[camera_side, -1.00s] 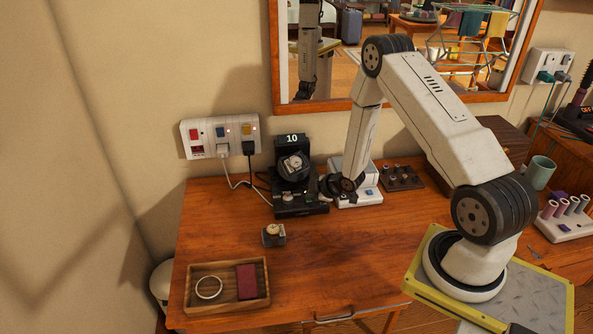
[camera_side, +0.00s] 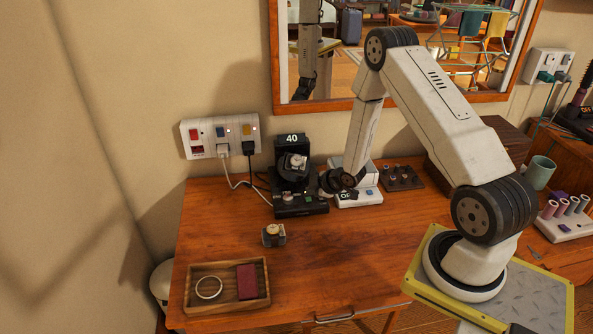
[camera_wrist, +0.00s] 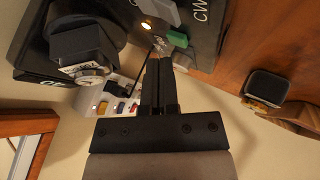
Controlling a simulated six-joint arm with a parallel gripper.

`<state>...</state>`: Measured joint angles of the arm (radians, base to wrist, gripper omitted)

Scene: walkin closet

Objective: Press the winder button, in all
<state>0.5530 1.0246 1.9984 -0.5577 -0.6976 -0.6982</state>
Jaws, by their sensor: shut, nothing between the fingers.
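The black watch winder (camera_side: 288,202) stands at the back of the wooden desk, with a watch on its rotating holder and "40" on its top display (camera_side: 292,138). In the side view my gripper (camera_side: 326,184) is at the winder's right side, partly hidden.
A white device (camera_side: 360,196) stands right of the winder, close to my wrist. A small watch on a block (camera_side: 273,235) and a wooden tray (camera_side: 227,305) are in front. Cords run from the wall sockets (camera_side: 221,134) behind the winder. The front middle of the desk is clear.

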